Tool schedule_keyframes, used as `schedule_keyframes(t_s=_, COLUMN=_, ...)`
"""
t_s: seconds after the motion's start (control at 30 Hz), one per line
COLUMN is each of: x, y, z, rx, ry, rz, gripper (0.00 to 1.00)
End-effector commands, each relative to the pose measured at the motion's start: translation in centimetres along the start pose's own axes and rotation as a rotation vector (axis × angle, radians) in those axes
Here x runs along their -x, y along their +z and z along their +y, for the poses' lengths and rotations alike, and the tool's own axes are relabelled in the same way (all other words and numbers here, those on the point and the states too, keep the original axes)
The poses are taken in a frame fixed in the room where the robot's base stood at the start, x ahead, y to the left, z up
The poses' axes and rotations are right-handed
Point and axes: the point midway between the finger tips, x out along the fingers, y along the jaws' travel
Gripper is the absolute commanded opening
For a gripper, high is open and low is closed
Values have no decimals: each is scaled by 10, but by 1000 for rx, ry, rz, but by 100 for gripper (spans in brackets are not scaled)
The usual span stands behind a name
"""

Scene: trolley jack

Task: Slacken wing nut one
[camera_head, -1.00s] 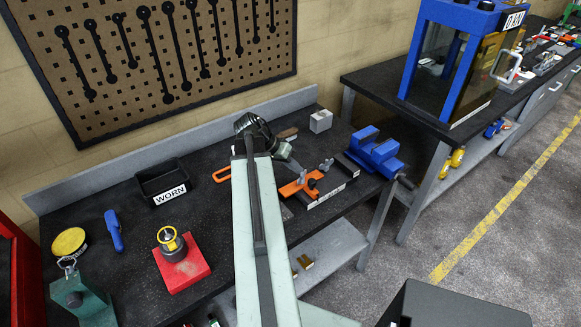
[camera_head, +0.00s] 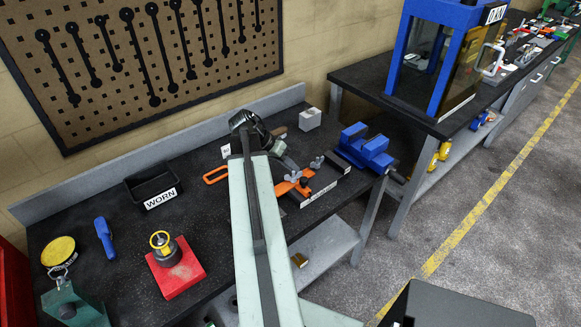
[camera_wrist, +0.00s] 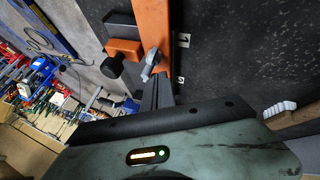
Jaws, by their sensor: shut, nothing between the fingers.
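An orange clamp bar (camera_head: 293,187) with a black base lies near the bench's right front edge. Two grey wing nuts show on it, one at the left (camera_head: 295,177) and one at the right (camera_head: 317,162). In the wrist view the orange bar (camera_wrist: 155,28) runs up the picture, with one grey wing nut (camera_wrist: 150,65) on it beside small number labels (camera_wrist: 181,80), too small to read surely. My gripper (camera_wrist: 158,90) is shut and empty, its tips just below this wing nut in the picture. Whether they touch it is unclear. In the head view my gripper is mostly hidden.
A black knob (camera_wrist: 111,66) on an orange block sits left of the bar. A blue vice (camera_head: 363,148) stands right of the clamp, with a pale block (camera_head: 310,119) behind. A WORN bin (camera_head: 152,186) and red block (camera_head: 175,270) are at left.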

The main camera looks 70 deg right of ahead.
Motion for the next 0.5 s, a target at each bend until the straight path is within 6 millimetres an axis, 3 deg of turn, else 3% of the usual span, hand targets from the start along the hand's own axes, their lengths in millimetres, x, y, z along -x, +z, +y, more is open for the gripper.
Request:
schedule_keyframes(t_s=0.17, x=2, y=-7, z=-10, rx=2, ry=-1, rz=1, gripper=0)
schedule_keyframes(t_s=0.33, x=2, y=-29, z=-33, rx=0, ry=0, rz=0, gripper=0)
schedule_keyframes(t_s=0.4, x=30, y=-39, z=-28, rx=0, ry=-1, rz=1, gripper=0)
schedule_keyframes(t_s=0.5, x=57, y=-49, z=-32, rx=0, ry=0, rz=0, gripper=0)
